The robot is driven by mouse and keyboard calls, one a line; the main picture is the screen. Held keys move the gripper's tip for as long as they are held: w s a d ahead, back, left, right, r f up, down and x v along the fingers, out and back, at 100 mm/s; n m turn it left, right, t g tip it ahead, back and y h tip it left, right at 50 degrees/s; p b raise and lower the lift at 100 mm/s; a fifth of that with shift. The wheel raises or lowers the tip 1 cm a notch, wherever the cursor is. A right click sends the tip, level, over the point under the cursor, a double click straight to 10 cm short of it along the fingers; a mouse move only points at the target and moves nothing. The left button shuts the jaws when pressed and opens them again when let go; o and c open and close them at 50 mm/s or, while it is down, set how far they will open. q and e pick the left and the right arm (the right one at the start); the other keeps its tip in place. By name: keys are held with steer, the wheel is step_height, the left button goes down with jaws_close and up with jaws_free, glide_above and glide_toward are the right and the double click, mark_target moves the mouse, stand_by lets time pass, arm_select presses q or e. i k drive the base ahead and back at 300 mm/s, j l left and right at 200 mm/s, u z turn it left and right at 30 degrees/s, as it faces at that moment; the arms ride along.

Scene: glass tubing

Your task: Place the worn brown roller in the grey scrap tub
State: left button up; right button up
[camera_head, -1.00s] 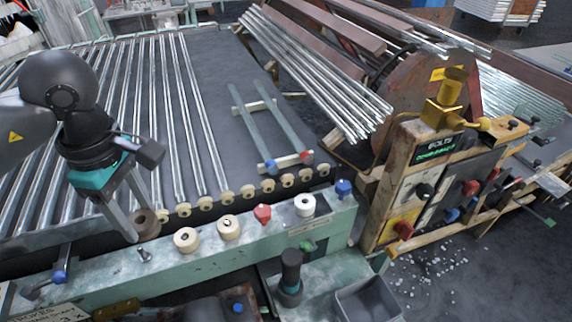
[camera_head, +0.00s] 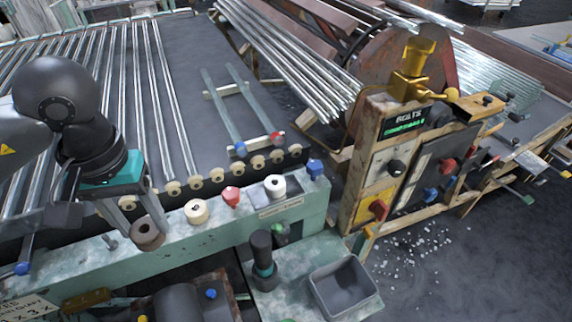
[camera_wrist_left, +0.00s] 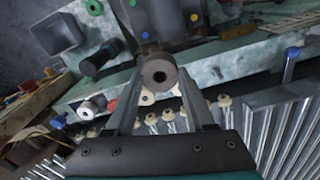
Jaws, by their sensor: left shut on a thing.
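The worn brown roller (camera_head: 147,235) is between the fingertips of my left gripper (camera_head: 146,222), which is shut on it. In the left wrist view the roller (camera_wrist_left: 160,76) shows its dark bore, with a finger on each side. It is over the green bench ledge; its exact height is hard to tell. The grey scrap tub (camera_head: 345,287) is open-topped, looks empty and stands at the lower right, well right of the roller. It also shows at the upper left of the left wrist view (camera_wrist_left: 57,34). My right gripper is not in view.
A dark upright cylinder (camera_head: 262,255) stands between the ledge and the tub. A worn control box (camera_head: 385,165) rises behind the tub.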

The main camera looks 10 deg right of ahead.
mark_target(338, 293)
steer(key=k+l, duration=0.1)
steer(key=l, duration=0.95)
steer(key=k+l, duration=0.15)
steer(key=l, duration=0.4)
steer(key=k+l, duration=0.1)
steer(key=l, duration=0.4)
